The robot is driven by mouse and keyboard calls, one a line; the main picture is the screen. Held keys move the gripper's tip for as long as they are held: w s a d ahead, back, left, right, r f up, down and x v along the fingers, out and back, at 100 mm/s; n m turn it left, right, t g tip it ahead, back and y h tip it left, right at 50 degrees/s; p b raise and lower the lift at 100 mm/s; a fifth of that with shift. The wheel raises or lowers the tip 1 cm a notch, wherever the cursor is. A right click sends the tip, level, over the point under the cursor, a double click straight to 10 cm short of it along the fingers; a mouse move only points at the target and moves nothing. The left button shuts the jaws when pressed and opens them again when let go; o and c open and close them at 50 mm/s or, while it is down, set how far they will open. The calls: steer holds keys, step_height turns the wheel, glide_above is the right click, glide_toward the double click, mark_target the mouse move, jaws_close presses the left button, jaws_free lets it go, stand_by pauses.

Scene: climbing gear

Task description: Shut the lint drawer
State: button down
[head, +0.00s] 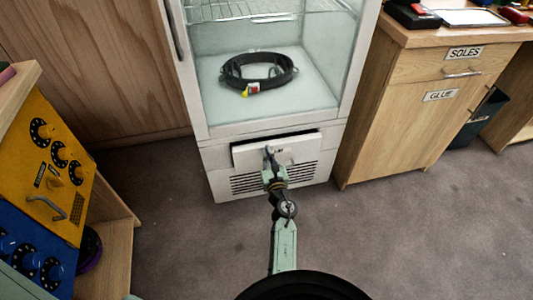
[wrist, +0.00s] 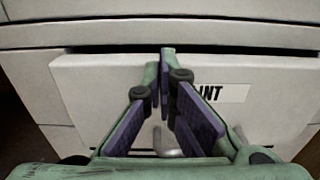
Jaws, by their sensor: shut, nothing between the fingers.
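The lint drawer (head: 304,150) is a pale wide front low on the white cabinet. It stands a little out, with a dark gap along its top edge. In the wrist view the drawer front (wrist: 90,88) fills the middle, with a white label (wrist: 225,93) partly hidden by a finger; "INT" can be read. My gripper (head: 269,151) is at the drawer front, near its middle. In the wrist view my gripper (wrist: 166,52) has its fingertips together with nothing between them, near the top edge. I cannot tell whether they touch it. A metal handle shows partly between the fingers.
Above the drawer, the glass-fronted cabinet (head: 206,118) holds a black coiled strap (head: 258,82). Vent slots lie below the drawer. A wooden cupboard (head: 390,125) stands to the right and a control panel (head: 58,150) to the left. Grey carpet (head: 380,240) is clear in front.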

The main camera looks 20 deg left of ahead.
steer(key=shift+b+x, duration=0.5)
steer(key=shift+x, duration=0.85)
steer(key=shift+s, duration=0.1)
